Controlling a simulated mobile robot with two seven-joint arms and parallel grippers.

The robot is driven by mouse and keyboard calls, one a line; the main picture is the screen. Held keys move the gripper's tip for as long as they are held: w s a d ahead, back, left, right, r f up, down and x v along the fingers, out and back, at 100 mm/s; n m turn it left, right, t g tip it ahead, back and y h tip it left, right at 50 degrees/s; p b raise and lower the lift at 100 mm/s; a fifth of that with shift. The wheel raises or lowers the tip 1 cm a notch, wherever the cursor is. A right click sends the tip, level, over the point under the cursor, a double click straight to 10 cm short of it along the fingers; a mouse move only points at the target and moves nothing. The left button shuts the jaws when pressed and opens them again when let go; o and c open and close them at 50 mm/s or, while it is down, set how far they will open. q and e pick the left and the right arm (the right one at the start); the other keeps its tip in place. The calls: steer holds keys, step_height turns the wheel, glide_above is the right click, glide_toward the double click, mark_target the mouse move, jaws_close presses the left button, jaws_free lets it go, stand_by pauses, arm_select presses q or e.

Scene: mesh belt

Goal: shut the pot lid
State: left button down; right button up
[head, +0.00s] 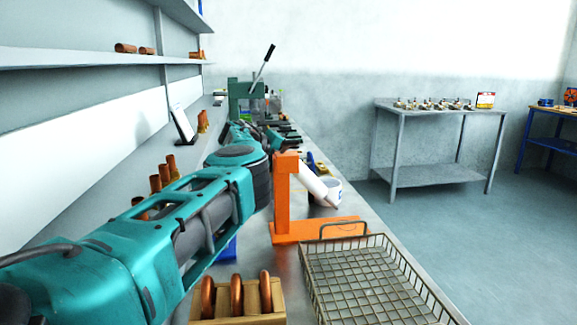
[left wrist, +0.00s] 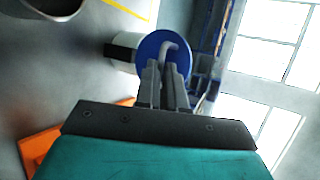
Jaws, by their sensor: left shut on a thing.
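The blue pot lid (left wrist: 147,50) shows in the left wrist view as a round disc with a bent grey handle (left wrist: 171,47). A white and dark cylindrical body (left wrist: 122,47) shows beside the lid; I cannot tell how closely the lid sits on it. My left gripper (left wrist: 165,70) is shut on the lid's handle. In the head view a white pot (head: 333,188) stands behind the orange stand, with a blue piece (head: 311,160) above it, probably the lid. My left arm hides much of that area, and its fingers are not clear there. My right gripper is not in view.
An orange stand (head: 283,200) with a slanting white tube (head: 312,182) stands close beside the pot. A wire basket (head: 308,270) and a wooden holder with copper rings (head: 237,312) are in front. A green press (head: 240,98) stands farther back. Shelves line the left wall.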

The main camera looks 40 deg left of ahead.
mark_target(310, 158)
arm_select(q)
steer(key=shift+w+d+r+m+g+y+p, duration=0.4)
steer(key=shift+w+d+r+g+y+p, duration=0.35)
steer(key=shift+g, duration=0.35)
steer(key=shift+w+d, duration=0.25)
steer(key=shift+w, duration=0.3)
steer(key=c, duration=1.2)
jaws_free()
steer(key=shift+c, duration=0.2)
steer(key=shift+r, duration=0.1)
steer(key=shift+s+a+r, duration=0.1)
steer(key=shift+s+r, duration=0.15)
steer(key=shift+s, duration=0.1)
steer(key=b+v, duration=0.2)
steer(key=v, duration=1)
